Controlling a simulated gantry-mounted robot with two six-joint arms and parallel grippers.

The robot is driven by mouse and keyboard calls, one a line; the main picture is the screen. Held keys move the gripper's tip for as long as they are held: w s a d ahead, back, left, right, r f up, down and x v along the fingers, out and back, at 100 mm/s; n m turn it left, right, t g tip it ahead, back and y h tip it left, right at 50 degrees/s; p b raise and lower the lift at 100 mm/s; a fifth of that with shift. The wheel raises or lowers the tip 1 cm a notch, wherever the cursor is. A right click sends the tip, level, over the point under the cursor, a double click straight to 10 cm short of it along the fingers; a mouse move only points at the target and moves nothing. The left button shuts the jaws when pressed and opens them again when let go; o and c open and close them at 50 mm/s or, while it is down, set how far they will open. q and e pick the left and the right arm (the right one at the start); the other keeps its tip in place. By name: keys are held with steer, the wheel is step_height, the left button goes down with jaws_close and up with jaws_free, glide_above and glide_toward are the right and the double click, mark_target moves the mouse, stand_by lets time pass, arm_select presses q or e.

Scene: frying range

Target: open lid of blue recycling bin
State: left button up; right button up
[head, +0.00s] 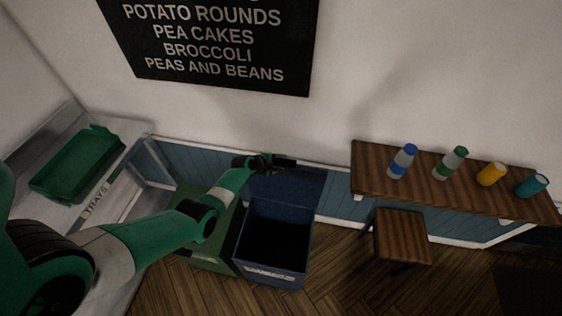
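The blue recycling bin (267,274) stands on the floor near the wall, with a pale label along its front. Its lid (298,187) is swung up and back toward the wall, and the dark inside of the bin shows. My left arm reaches in from the left, and my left gripper (280,162) is at the top edge of the raised lid. The gripper is small and dark here, so I cannot tell if its fingers are apart or touch the lid. My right gripper is not in view.
A green bin (222,250) stands just left of the blue one, partly behind my arm. A green tray (78,163) lies on the left counter. A wooden shelf (373,175) holds several bottles and cups, with a stool (401,236) below.

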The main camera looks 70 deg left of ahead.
arm_select(q)
steer(key=shift+s+r+p, duration=0.2)
steer(key=shift+r+p, duration=0.25)
steer(key=p+v, duration=0.4)
steer(key=v, duration=0.6)
steer(key=shift+s+d+p, duration=0.25)
steer(key=shift+s+p, duration=0.1)
steer(key=shift+s, duration=0.05)
